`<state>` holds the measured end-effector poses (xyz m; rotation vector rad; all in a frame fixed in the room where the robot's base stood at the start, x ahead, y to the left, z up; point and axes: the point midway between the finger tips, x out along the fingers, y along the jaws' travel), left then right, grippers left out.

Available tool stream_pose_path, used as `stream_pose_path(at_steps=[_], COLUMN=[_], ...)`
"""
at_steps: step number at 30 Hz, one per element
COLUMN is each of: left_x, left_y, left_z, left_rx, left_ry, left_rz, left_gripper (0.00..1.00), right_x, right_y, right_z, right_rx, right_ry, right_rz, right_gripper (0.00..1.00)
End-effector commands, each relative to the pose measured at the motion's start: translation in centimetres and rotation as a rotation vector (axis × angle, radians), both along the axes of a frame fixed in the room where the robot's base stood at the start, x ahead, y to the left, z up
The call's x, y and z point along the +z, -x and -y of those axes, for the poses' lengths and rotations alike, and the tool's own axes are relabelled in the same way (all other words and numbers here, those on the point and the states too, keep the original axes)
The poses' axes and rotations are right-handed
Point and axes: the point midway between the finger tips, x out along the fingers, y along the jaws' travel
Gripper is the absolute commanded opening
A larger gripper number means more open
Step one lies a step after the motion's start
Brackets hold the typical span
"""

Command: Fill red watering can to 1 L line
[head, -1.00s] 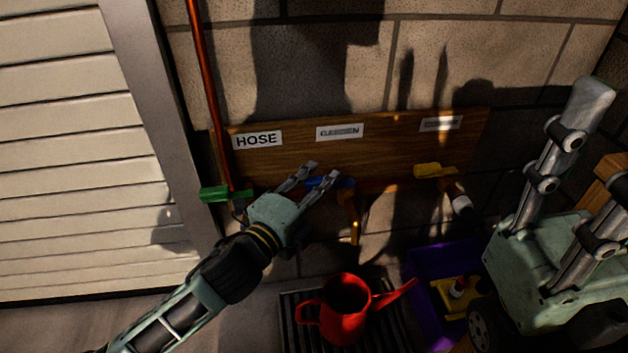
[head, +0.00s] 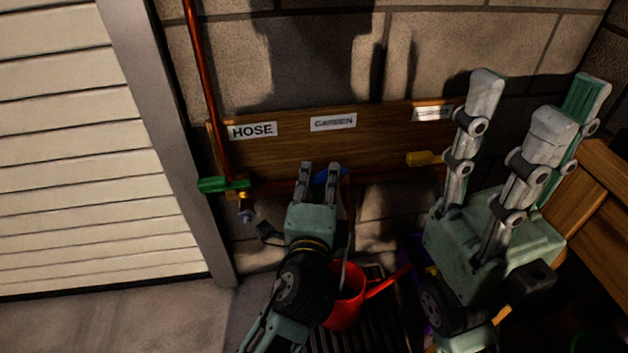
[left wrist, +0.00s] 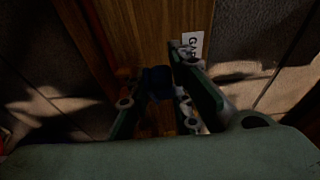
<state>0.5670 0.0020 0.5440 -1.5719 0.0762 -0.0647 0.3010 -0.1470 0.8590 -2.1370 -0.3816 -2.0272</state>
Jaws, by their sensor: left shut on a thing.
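The red watering can (head: 347,308) stands on a dark slatted grate, partly hidden behind my left arm; its spout points right. No fill line is readable on it. My left gripper (head: 320,170) is shut on the blue tap handle (head: 331,178) under the "GARDEN" label; the handle also shows dark blue in the left wrist view (left wrist: 158,82) between the fingers. A thin pale streak, seemingly water, runs from below this tap to the can. My right gripper (head: 515,105) is raised at the right with its fingers apart, holding nothing I can see.
A green-handled tap (head: 222,185) sits under the HOSE label, left of my left gripper. A yellow-handled tap (head: 424,158) is at the right. The wooden board (head: 385,135) is on the block wall. A wooden structure (head: 600,205) stands at the far right. Floor at lower left is clear.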

Motion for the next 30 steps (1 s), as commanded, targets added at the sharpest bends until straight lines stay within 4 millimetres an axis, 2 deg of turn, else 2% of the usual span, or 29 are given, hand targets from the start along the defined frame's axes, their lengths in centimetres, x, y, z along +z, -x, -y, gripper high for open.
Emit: stream_pose_path(at_steps=[1,14,15,19,30], left_x=[1.0,1.07,1.07,0.99,0.41], left_y=[-0.12,-0.11,-0.11,-0.1,-0.03], left_z=[-0.08,-0.07,-0.06,-0.04,0.01], left_rx=[0.007,0.016,0.016,0.015,0.015], left_ry=[0.003,-0.002,-0.002,-0.001,-0.002], left_rz=[0.021,0.023,0.023,0.021,0.009], left_gripper=[0.0,0.0,0.21,0.32,0.34], right_x=[0.18,0.34,0.33,0.25,-0.01], right_y=[0.11,0.18,0.17,0.09,-0.15], right_z=[0.01,0.03,0.03,0.02,0.02], right_rx=[0.0,0.0,0.0,-0.001,-0.001], right_ry=[0.0,0.0,0.0,-0.001,-0.002], right_rz=[0.006,0.01,0.008,0.005,-0.005], right_gripper=[0.4,0.4,0.4,0.4,0.4])
